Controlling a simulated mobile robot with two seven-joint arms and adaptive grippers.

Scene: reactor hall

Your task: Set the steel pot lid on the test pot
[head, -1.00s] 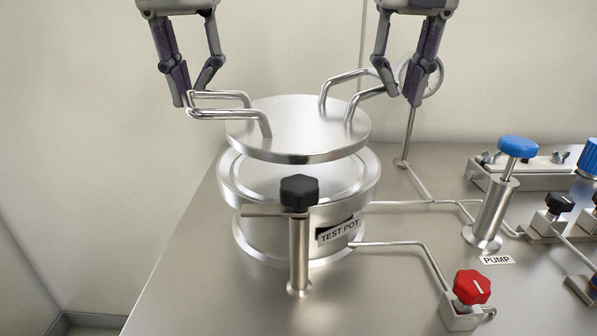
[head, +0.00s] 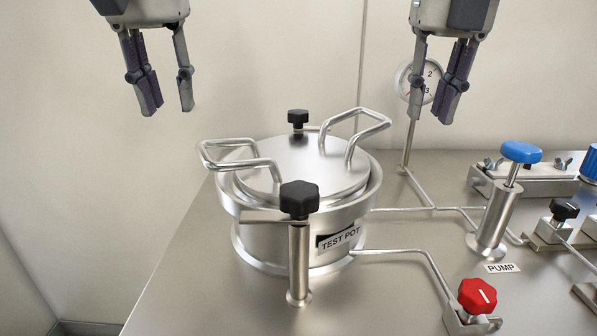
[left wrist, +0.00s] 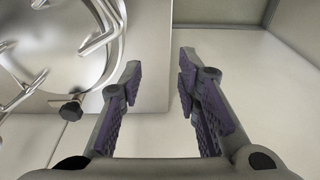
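The steel pot lid (head: 302,166) sits on the test pot (head: 262,240), its disc within the pot's rim. Its two bent handles stick up at the left and right. In the left wrist view the lid (left wrist: 40,40) shows at the upper left. My left gripper (head: 170,110) is open and empty, above and left of the left handle. In the left wrist view its fingers (left wrist: 157,70) stand apart with nothing between them. My right gripper (head: 428,118) is empty above and right of the right handle, its fingers apart.
Black-knobbed clamps stand at the pot's front (head: 299,200) and back (head: 297,119). A gauge (head: 405,80) is behind my right gripper. The blue-topped pump (head: 495,215) and a red-knobbed valve (head: 477,296) stand on the right. The bench's front left is clear.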

